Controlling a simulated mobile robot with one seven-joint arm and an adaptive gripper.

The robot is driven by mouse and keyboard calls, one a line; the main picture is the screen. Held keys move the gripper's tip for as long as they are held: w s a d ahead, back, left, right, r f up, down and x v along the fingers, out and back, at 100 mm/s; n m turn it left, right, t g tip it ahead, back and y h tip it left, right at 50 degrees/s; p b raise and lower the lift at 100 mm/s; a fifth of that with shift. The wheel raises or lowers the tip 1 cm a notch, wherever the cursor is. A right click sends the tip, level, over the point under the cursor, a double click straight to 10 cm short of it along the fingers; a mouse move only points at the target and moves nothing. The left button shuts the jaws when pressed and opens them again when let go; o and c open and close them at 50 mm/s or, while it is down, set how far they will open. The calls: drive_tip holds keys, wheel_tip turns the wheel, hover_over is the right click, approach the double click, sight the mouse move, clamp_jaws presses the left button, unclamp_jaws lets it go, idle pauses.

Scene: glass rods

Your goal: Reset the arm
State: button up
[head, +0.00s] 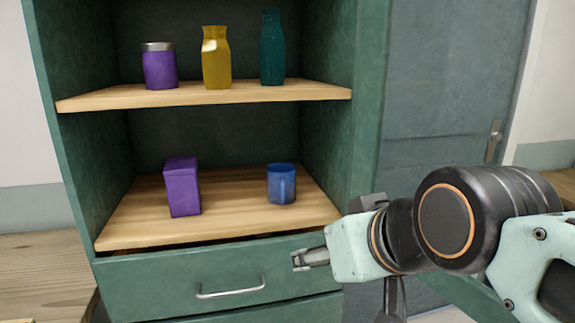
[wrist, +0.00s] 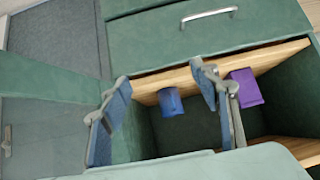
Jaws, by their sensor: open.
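My gripper (head: 303,260) is in front of the cabinet's drawer, at its upper right in the head view. In the wrist view my gripper (wrist: 160,78) is open, its two fingers apart, with nothing held between them. A blue mug (head: 281,183) stands on the lower shelf (head: 232,212). The mug (wrist: 171,102) shows beyond the gap between the fingers in the wrist view. A purple box (head: 182,187) stands on the same shelf, left of the mug. The wrist view shows the box (wrist: 245,87) right of the fingers.
The upper shelf (head: 110,101) holds a purple jar (head: 159,67), a yellow bottle (head: 216,58) and a teal bottle (head: 272,47). The drawer (head: 130,284) is shut and has a metal handle (head: 230,288). A grey-green door (head: 450,90) stands right of the cabinet.

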drive_tip(key=s+d+f+m+g+h, duration=0.35)
drive_tip(key=s+d+f, duration=0.35)
drive_tip(key=f, duration=0.4)
wheel_tip(320, 180, up, 21)
drive_tip(key=p, duration=2.1)
drive_tip(key=shift+w+d, duration=0.15)
drive_tip(key=shift+w, duration=0.05)
